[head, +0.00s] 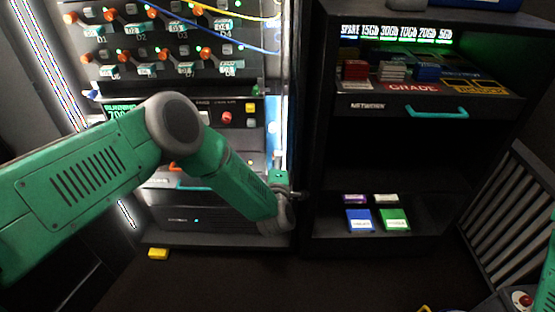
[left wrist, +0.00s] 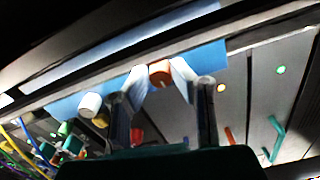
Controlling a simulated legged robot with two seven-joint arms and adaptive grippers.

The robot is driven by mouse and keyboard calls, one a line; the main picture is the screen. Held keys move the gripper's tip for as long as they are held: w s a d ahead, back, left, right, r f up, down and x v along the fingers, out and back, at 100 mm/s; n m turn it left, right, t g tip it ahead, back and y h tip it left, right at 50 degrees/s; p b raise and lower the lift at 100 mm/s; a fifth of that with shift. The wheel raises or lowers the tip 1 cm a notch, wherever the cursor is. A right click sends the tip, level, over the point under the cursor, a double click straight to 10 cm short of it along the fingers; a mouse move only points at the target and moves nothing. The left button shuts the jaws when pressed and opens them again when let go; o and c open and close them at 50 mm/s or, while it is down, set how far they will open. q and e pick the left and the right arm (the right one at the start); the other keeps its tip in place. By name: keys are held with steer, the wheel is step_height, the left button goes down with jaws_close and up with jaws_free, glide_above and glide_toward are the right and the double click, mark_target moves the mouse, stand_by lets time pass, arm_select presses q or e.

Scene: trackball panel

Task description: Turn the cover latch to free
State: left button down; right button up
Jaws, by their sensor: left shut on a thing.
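In the left wrist view my left gripper (left wrist: 160,82) has its two fingertips closed on the sides of a small orange-brown knob (left wrist: 159,70). The knob sits in front of a light blue strip on a grey panel. It may be the cover latch, but the frames do not make that certain. In the head view my left arm reaches across the rack, and its forearm and wrist hide most of the gripper and what it holds. My right gripper is out of view.
The grey panel (left wrist: 250,95) carries lit green and yellow lamps, with a teal handle (left wrist: 275,138) and orange lever (left wrist: 230,136) nearby. Cables hang at the rack's upper part. A black shelf (head: 415,165) stands to the right. A yellow block (head: 158,254) lies below the rack.

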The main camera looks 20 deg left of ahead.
arm_select(q)
steer(key=shift+s+f+m, duration=0.15)
steer(key=shift+f+m, duration=0.2)
steer(key=shift+m, duration=0.25)
steer(key=c, duration=1.4)
jaws_free()
steer(key=shift+c, duration=0.2)
steer(key=shift+o, duration=0.2)
steer(key=shift+a+r, duration=0.1)
steer(key=shift+r, duration=0.1)
steer(key=v, duration=1.1)
steer(key=shift+s, duration=0.35)
